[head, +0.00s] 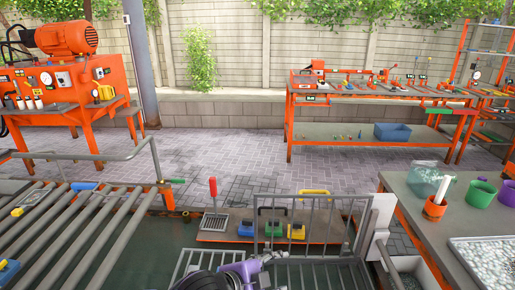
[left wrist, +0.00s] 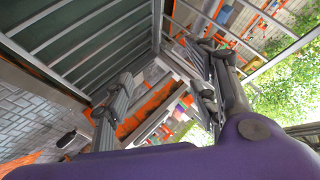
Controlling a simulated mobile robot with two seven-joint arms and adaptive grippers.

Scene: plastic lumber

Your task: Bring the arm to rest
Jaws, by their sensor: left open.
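My left gripper (head: 268,264) shows low in the head view, small and partly cut off by the bottom edge, with my purple wrist behind it. In the left wrist view its two dark jointed fingers (left wrist: 160,100) stand wide apart with nothing between them. It is empty and appears in front of a grey metal railing (head: 310,222); I cannot tell whether they touch. My right gripper is not in view.
A roller conveyor (head: 75,235) fills the lower left. A work table (head: 406,188) with pots and a pebble tray is at the right. Colored tool cases (head: 274,230) lie on a low platform beyond my gripper. An orange bench (head: 380,88) stands behind open paving (head: 220,155).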

